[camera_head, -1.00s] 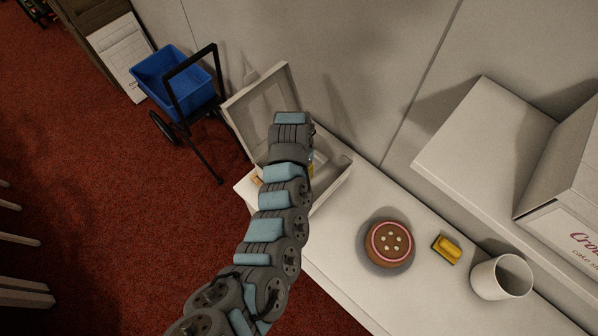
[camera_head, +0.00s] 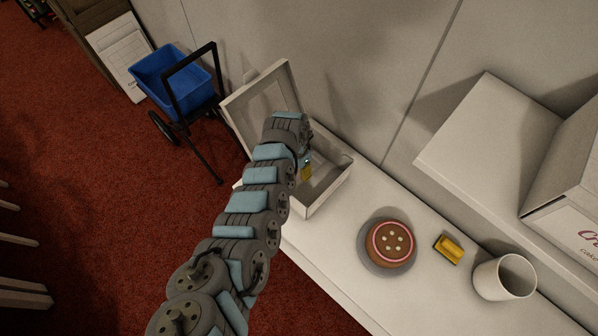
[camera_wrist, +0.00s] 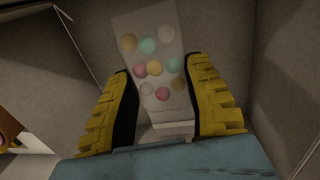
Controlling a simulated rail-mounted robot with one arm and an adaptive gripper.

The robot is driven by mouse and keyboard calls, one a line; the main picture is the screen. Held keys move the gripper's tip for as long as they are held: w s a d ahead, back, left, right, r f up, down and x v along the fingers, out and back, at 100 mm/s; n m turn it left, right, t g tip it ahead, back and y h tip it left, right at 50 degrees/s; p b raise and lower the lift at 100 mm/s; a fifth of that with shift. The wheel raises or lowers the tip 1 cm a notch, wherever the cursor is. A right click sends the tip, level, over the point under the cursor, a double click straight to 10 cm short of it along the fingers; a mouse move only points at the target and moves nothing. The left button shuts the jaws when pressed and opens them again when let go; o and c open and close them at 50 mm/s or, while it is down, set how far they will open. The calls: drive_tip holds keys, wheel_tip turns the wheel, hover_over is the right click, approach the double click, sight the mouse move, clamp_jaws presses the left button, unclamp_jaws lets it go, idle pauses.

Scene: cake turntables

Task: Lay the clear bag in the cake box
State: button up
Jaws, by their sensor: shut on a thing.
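The white cake box (camera_head: 334,186) stands open at the left end of the counter, its lid (camera_head: 240,108) raised at the back left. My gripper (camera_head: 306,172) is over the box opening, mostly hidden behind my arm in the head view. In the wrist view my gripper (camera_wrist: 166,108) has its yellow fingers closed on the clear bag (camera_wrist: 150,45), which holds several coloured round sweets. The bag extends beyond the fingertips, with pale box walls around it. I cannot tell whether it touches the box floor. The bag is hidden in the head view.
A chocolate cake (camera_head: 391,241) sits on a grey turntable (camera_head: 365,258) right of the box. Beyond it are a yellow item (camera_head: 449,248) on a dark base and a white cup (camera_head: 492,281). A shelf (camera_head: 468,150) overhangs at right. A blue cart (camera_head: 175,78) stands at left.

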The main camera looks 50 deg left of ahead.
drive_tip(key=shift+f, duration=0.35)
drive_tip(key=shift+f+b, duration=0.3)
drive_tip(key=shift+f, duration=0.3)
drive_tip(key=o, duration=1)
drive_tip(key=shift+o, duration=0.2)
drive_tip(key=shift+r+p, duration=0.6)
drive_tip(key=shift+r, duration=1)
wheel_tip(320, 180, up, 10)
drive_tip(key=a, duration=0.1)
